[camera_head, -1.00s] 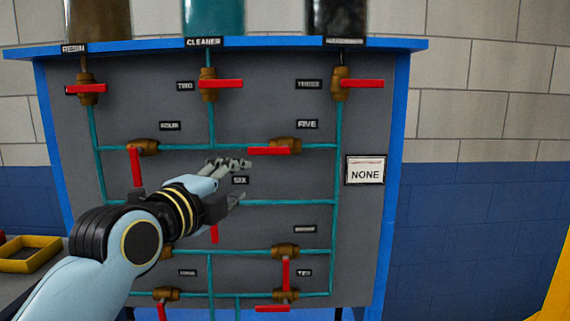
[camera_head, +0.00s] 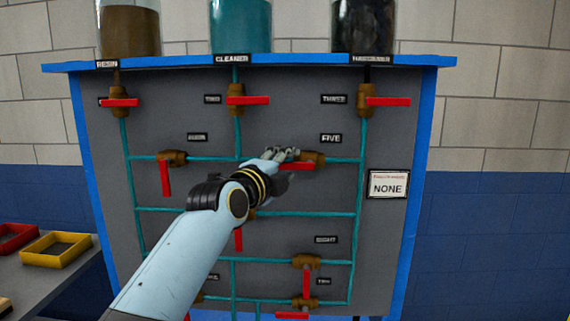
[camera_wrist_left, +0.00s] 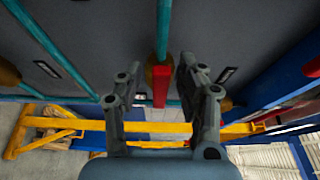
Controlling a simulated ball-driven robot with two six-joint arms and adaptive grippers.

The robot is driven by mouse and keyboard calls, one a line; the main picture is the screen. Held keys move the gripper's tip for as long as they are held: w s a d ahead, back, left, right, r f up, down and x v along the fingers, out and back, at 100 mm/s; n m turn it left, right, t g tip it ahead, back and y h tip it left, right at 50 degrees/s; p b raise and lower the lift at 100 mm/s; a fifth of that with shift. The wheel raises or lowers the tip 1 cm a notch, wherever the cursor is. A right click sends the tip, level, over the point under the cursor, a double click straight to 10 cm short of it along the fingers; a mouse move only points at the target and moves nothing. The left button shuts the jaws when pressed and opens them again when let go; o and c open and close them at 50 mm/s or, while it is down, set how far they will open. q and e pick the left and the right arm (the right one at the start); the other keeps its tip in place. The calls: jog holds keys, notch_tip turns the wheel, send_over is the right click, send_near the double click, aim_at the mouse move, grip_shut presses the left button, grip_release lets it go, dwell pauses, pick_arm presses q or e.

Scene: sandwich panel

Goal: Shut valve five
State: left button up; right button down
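Valve five has a brass body (camera_head: 313,158) and a red handle (camera_head: 298,167) that lies horizontal, in line with the teal pipe, below the FIVE label (camera_head: 331,138). My left gripper (camera_head: 282,154) is at the left end of this handle and partly covers it. In the left wrist view the red handle (camera_wrist_left: 160,88) shows between the two fingers of my left gripper (camera_wrist_left: 158,68). The fingers are apart, one on each side of it, with gaps visible. Contact cannot be told. My right gripper is in neither view.
The grey panel (camera_head: 290,120) carries several other red-handled valves, including valve four (camera_head: 166,176) to the left and valve three (camera_head: 387,101) above. A NONE sign (camera_head: 387,186) is at the right. Yellow (camera_head: 55,250) and red bins stand on a side table at left.

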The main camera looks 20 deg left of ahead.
pick_arm(q)
grip_shut()
dwell(0.5)
